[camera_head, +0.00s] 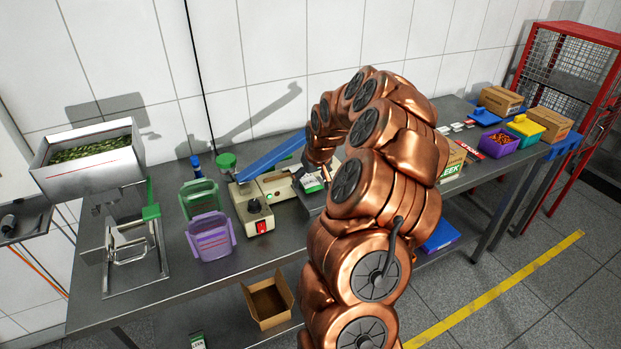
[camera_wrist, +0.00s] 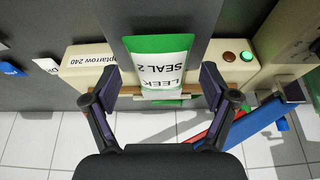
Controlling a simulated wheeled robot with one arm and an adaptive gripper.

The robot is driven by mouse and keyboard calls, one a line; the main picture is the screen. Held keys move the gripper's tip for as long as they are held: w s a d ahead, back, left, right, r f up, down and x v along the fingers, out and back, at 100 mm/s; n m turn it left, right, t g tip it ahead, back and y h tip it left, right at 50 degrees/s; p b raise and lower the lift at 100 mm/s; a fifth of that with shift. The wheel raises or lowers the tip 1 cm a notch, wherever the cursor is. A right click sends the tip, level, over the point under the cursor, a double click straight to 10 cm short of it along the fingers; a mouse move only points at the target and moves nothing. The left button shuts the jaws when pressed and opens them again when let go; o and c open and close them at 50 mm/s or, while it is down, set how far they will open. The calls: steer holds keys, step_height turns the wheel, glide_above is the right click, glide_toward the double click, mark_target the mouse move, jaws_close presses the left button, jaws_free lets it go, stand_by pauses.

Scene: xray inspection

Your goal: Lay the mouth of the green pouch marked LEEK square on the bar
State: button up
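The green pouch (camera_wrist: 160,44) with a white label reading LEEK SEAL 2 lies across the cream sealer (camera_wrist: 92,72) in the wrist view, its print upside down. One end reaches the brownish bar (camera_wrist: 200,88) between my fingers; whether its mouth is square on it I cannot tell. My gripper (camera_wrist: 160,82) is open, with a finger on each side of the pouch and a small gap at both. The sealer's blue arm (camera_head: 272,157) is raised.
Green (camera_head: 199,197) and purple (camera_head: 210,238) containers stand left of the sealer. A metal bin of green pieces (camera_head: 85,172) is at far left. Cartons (camera_head: 500,100), a purple tray (camera_head: 497,146) and a red cage (camera_head: 566,60) are at right.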

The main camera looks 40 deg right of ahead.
mark_target(317, 197)
steer(key=shift+r, duration=0.1)
stand_by(0.3)
steer(key=v, duration=1.1)
steer(key=shift+r, duration=0.4)
steer(key=shift+s+a, duration=0.1)
steer(key=shift+a, duration=0.05)
steer(key=s+a+r+n+g+y, duration=0.1)
steer(key=s+a+n, duration=0.15)
steer(key=a, duration=0.95)
steer(key=s+a+r+n+g+y, duration=0.1)
steer(key=s+a, duration=0.2)
steer(key=a, duration=0.9)
steer(key=s+a+f+g, duration=0.1)
steer(key=s+a+g, duration=0.1)
steer(key=s+a, duration=0.4)
steer(key=s+a+f+g, duration=0.2)
steer(key=s+a, duration=0.4)
steer(key=s, duration=1)
steer(key=shift+a+h, duration=0.2)
steer(key=shift+h, duration=0.1)
steer(key=shift+s, duration=0.15)
steer(key=shift+c, duration=0.2)
